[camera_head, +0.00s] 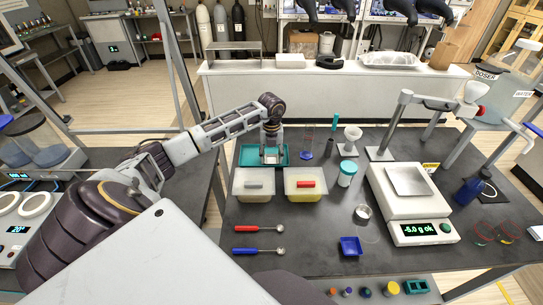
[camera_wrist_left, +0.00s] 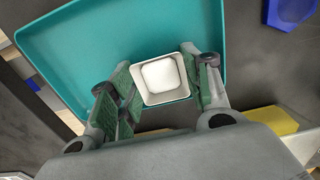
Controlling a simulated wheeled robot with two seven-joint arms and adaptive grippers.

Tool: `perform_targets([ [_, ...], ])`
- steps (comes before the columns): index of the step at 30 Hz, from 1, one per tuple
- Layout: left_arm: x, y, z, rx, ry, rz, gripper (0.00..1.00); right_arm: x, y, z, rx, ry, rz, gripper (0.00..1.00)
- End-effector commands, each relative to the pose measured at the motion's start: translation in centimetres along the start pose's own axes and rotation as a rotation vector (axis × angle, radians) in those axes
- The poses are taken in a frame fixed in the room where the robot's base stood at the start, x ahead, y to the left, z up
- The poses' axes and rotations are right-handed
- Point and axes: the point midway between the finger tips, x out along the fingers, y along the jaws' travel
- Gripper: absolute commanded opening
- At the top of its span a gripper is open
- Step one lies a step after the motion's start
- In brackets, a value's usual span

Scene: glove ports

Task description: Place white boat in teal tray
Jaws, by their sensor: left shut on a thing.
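The white boat (camera_wrist_left: 163,80) is a small square open cup, seen from above in the left wrist view. My left gripper (camera_wrist_left: 160,82) is shut on it, with green finger pads on opposite sides. The teal tray (camera_wrist_left: 70,50) lies behind the boat in that view. In the head view my left gripper (camera_head: 271,150) points down over the teal tray (camera_head: 243,155), with the boat (camera_head: 270,157) between its fingers. I cannot tell whether the boat touches the tray floor. My right gripper is not in view.
Two tubs, one with a grey-handled item (camera_head: 253,184) and one with yellow contents (camera_head: 305,186), stand just in front of the tray. A teal-lidded jar (camera_head: 347,173), a balance (camera_head: 410,195) and a blue boat (camera_head: 351,246) are to the right.

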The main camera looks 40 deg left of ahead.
Motion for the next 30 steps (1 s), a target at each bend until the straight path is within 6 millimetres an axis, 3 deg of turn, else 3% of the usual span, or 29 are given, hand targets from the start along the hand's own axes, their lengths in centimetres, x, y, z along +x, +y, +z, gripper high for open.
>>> perform_targets([
  [2, 0.2, 0.0, 0.0, 0.000, 0.000, 0.000, 0.39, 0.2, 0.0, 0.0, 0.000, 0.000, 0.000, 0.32],
  [3, 0.2, 0.0, 0.0, 0.000, 0.000, 0.000, 0.50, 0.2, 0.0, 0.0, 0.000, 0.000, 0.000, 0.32],
  [8, 0.2, 0.0, 0.0, 0.000, 0.000, 0.000, 0.70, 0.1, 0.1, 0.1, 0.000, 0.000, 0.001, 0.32],
  [23, -0.1, 0.0, 0.0, 0.000, 0.000, 0.000, 0.70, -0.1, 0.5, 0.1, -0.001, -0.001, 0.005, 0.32],
  [30, -2.3, 0.0, 0.1, 0.000, -0.003, 0.000, 0.70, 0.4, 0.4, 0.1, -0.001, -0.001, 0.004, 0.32],
])
